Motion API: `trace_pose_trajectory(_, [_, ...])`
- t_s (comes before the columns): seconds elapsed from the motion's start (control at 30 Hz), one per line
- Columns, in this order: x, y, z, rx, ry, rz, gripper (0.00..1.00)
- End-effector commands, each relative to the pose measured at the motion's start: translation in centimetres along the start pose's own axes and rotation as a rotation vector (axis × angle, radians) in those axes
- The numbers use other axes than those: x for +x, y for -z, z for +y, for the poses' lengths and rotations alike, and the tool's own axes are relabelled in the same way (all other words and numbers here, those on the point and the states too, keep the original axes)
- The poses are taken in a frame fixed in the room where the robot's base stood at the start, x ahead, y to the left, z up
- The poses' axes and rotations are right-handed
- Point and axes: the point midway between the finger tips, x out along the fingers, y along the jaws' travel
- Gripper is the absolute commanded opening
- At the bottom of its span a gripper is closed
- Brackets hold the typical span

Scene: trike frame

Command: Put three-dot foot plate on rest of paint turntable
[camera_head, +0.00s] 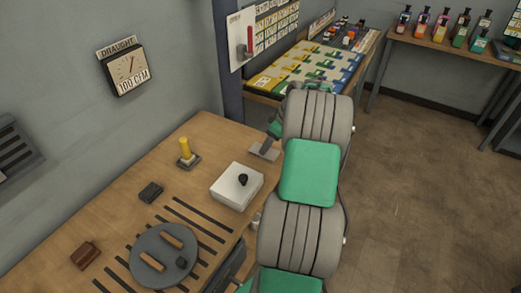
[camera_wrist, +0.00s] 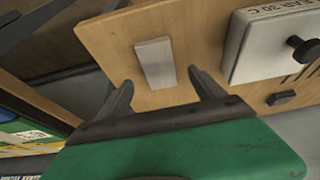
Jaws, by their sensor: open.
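A flat pale grey plate (camera_wrist: 155,62) lies on the wooden bench near its edge; it also shows in the head view (camera_head: 262,153). I see no dots on it, so I cannot confirm it is the three-dot foot plate. My gripper (camera_wrist: 160,78) is open and empty, its fingers apart above the bench, with the plate between and beyond the tips in the wrist view. The round grey turntable (camera_head: 144,245) sits at the bench's near end. It carries two brown bars (camera_head: 172,241) and a small dark block (camera_head: 181,262); I cannot tell which part is the rest.
A white box (camera_head: 230,190) with a black knob stands between plate and turntable. A yellow-handled piece (camera_head: 185,148), a dark block (camera_head: 150,192) and a brown block (camera_head: 85,256) also stand on the bench. Dark slots (camera_head: 200,218) run beside the turntable. A wall borders the bench.

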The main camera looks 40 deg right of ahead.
Motion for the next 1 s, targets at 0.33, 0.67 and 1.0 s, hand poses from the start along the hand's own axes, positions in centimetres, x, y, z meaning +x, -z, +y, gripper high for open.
trace_pose_trajectory(0.33, [4.9,0.1,0.0,0.0,0.0,0.0,0.78])
trace_pose_trajectory(0.67, [5.0,0.1,0.0,-0.002,0.0,0.0,0.66])
trace_pose_trajectory(1.0, [5.0,0.2,0.0,-0.002,0.0,0.0,0.38])
